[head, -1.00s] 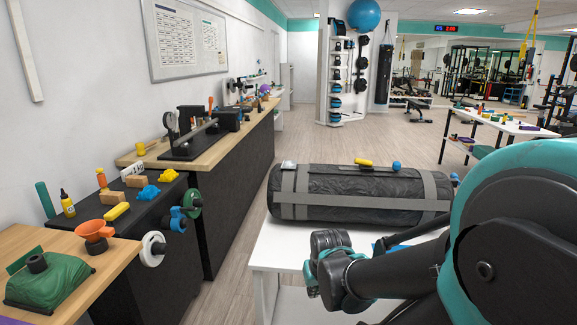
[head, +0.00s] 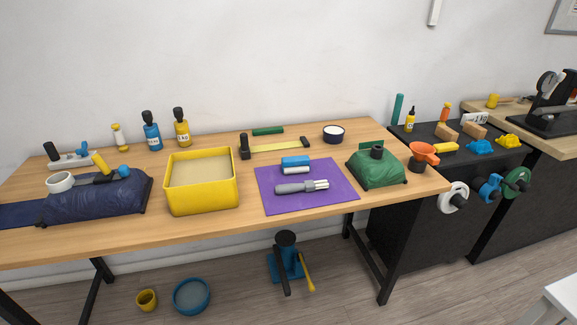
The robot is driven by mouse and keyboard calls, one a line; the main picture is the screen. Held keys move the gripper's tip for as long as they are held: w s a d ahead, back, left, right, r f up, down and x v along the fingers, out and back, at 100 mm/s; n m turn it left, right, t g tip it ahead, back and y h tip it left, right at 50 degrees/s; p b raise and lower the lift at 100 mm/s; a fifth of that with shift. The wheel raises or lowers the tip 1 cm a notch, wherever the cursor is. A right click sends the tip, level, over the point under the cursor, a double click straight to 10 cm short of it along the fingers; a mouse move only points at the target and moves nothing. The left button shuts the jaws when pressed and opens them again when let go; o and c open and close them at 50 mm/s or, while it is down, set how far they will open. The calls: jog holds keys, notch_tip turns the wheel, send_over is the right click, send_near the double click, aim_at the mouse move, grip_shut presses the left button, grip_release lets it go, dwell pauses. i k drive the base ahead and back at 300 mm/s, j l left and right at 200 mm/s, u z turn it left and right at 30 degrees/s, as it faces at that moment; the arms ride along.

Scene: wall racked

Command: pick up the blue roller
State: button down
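No thing in the head view is plainly a blue roller. A small blue piece with a white lower part (head: 296,164) lies on the purple mat (head: 330,195), on the wooden bench. It is too small to tell whether it is a roller. A grey-handled tool with light prongs (head: 302,187) lies in front of it on the same mat. Another blue bit sits on a pale grey holder (head: 68,158) at the bench's back left. My gripper is not in the head view, so its state is hidden.
On the bench (head: 255,222) stand a yellow sand-filled bin (head: 202,201), a navy bag (head: 98,198), a green bag (head: 378,172) and several bottles. A blue jack (head: 286,258) and a blue bowl (head: 191,296) are on the floor below. A white table corner (head: 555,302) shows at lower right.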

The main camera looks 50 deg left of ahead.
aim_at(298, 163)
jog(key=u, duration=2.05)
